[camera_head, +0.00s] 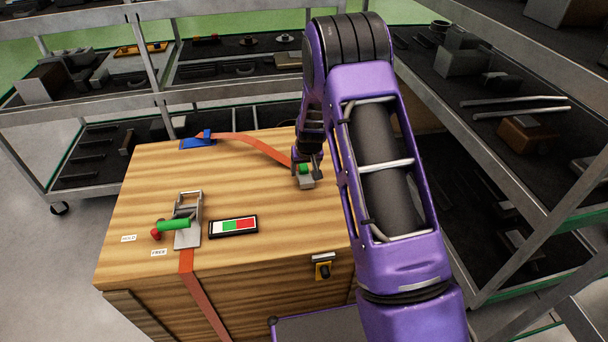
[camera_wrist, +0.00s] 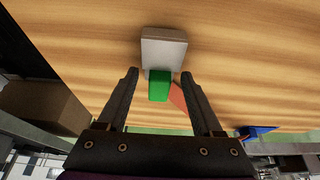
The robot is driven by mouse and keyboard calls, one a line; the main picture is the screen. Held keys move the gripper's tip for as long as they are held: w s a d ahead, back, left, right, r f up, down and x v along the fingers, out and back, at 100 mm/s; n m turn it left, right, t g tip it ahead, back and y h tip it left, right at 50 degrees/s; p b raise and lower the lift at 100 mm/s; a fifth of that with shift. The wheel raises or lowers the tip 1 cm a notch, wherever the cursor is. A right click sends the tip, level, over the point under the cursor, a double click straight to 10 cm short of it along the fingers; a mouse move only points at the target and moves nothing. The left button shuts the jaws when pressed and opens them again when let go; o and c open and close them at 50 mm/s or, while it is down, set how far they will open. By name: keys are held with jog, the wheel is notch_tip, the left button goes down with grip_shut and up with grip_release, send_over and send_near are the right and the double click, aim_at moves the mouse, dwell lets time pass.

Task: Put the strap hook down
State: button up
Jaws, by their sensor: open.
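The strap hook is a grey metal block (camera_head: 306,183) with a green grip (camera_head: 304,169), at the end of an orange strap (camera_head: 250,143). It rests on top of the wooden crate (camera_head: 150,175), right of the middle. In the wrist view the grey block (camera_wrist: 164,52) lies flat against the wood, and the green grip (camera_wrist: 159,86) sits between my fingers. My gripper (camera_wrist: 160,74) is open, with a gap on both sides of the grip. In the head view my gripper (camera_head: 308,165) is down at the hook and partly hidden by my arm.
A ratchet buckle (camera_head: 186,225) with a green handle stands on the crate's left. Near it are a panel with white, green and red fields (camera_head: 233,227) and two labels. A blue anchor (camera_head: 197,141) holds the strap's far end. Loaded shelves stand behind and right.

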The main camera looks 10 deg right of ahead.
jog(key=shift+w+f, duration=0.1)
jog(key=shift+f, duration=0.1)
grip_shut()
dwell(0.4)
